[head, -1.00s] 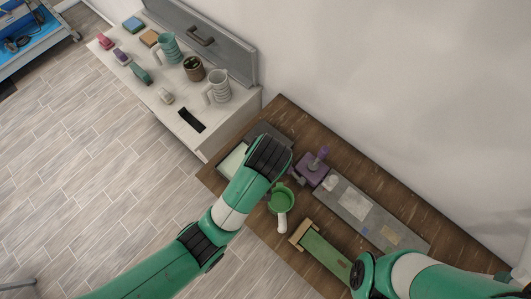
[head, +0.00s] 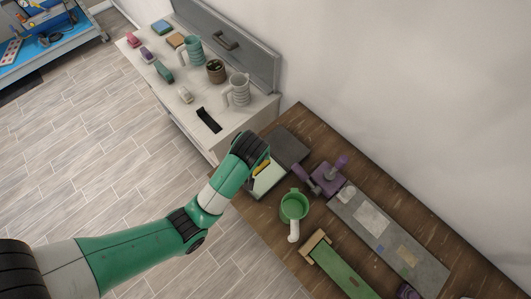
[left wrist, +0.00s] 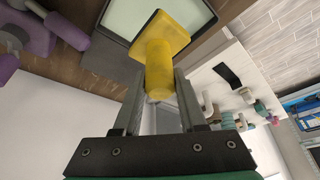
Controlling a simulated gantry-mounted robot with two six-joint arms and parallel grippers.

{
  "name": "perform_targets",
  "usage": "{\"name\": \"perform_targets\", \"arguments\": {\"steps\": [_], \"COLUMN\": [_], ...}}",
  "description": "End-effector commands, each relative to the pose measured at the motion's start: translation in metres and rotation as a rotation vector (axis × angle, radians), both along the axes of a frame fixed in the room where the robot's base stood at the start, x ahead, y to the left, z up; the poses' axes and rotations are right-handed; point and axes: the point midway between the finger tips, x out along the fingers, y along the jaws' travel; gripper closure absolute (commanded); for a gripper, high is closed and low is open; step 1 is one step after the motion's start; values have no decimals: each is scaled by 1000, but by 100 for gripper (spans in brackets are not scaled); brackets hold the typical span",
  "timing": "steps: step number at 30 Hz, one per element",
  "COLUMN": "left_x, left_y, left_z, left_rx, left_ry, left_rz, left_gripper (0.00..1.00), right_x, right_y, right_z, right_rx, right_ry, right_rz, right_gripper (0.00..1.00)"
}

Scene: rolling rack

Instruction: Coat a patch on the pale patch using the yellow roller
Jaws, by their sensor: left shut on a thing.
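The yellow roller (left wrist: 160,65) is held by its handle between the fingers of my left gripper (left wrist: 158,85) in the left wrist view. A small yellow part of the roller (head: 262,167) shows in the head view beside my wrist, over the dark tray with a pale inside (head: 268,180). In the wrist view the roller's flat head overlaps that tray; I cannot tell whether they touch. The pale patch (head: 371,218) lies bare on the long grey board (head: 402,262). My right gripper is out of view.
A green cup with a white handle (head: 293,205) and a green wood-ended piece (head: 340,270) are in front. Mugs and small items stand on the white cabinet (head: 208,120).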

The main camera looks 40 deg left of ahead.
Motion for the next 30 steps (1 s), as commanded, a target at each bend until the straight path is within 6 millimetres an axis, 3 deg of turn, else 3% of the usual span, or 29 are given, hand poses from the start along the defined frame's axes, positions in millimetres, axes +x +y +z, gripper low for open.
{"name": "perform_targets", "arguments": {"steps": [5,18,30], "left_x": [0,0,0], "left_y": [0,-1,-1], "left_z": [-10,-58,-59], "left_rx": [0,1,1], "left_ry": [0,1,1], "left_rz": [-1,-2,-2], "left_gripper": [100,100,100], "right_x": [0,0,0], "right_y": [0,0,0], "right_z": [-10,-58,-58], "right_rx": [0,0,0], "right_ry": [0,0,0], "right_rz": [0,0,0], "right_gripper": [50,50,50]}}
